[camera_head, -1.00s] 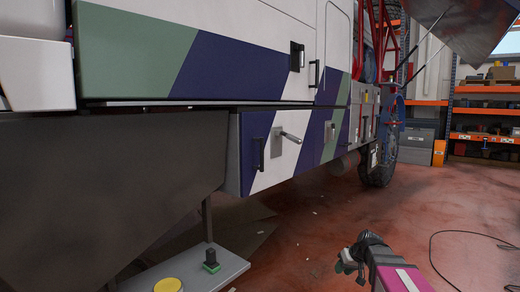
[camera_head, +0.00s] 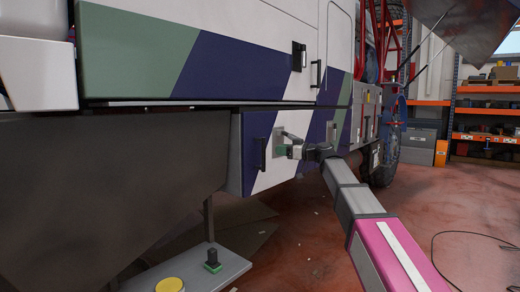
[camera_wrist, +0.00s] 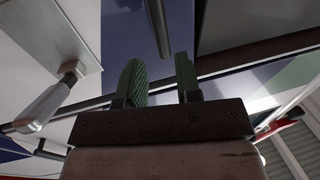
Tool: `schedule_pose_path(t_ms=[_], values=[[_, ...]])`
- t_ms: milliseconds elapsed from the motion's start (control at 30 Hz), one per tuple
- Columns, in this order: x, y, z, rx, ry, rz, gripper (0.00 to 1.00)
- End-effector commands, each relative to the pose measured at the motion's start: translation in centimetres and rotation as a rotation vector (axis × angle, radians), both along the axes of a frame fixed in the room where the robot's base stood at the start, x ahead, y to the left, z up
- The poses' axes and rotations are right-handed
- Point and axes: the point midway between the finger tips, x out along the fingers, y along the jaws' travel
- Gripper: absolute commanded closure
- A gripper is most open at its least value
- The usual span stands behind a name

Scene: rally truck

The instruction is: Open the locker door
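The locker door (camera_head: 240,122) is the low blue, white and green panel on the truck's side, and it looks shut. It has a black bar handle (camera_head: 262,153) at its left and a silver lever (camera_head: 291,137) on a plate to the right of it. My gripper (camera_head: 281,150) is just below the lever in the head view, to the right of the black handle. In the wrist view my gripper (camera_wrist: 161,72) has its green fingers apart with nothing between them. A dark bar (camera_wrist: 158,26), apparently the black handle, lies beyond the fingertips. The lever (camera_wrist: 48,103) is at the left.
Another black handle (camera_head: 316,73) sits on the upper truck body. A grey step (camera_head: 228,268) with a yellow button and a small green-based switch is at lower left. Red floor to the right is open, with a cable (camera_head: 438,245). Orange shelves (camera_head: 482,103) stand behind.

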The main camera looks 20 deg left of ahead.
Motion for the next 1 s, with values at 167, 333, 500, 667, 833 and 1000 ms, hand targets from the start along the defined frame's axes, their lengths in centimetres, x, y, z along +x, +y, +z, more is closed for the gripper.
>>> schedule_pose_path(t_ms=[167, 333, 500, 667, 833, 1000], values=[[0.4, 1.8, 0.1, 0.002, -0.001, 0.003, 0.69], [1.0, 4.7, 0.1, 0.001, 0.0, 0.003, 0.69], [1.6, 7.5, 0.1, 0.001, 0.001, 0.003, 0.69], [2.0, 9.4, 0.1, 0.0, 0.001, 0.001, 0.69], [2.1, 10.4, 0.0, 0.0, 0.001, 0.001, 0.69], [2.1, 10.5, 0.0, 0.0, 0.001, 0.001, 0.69]])
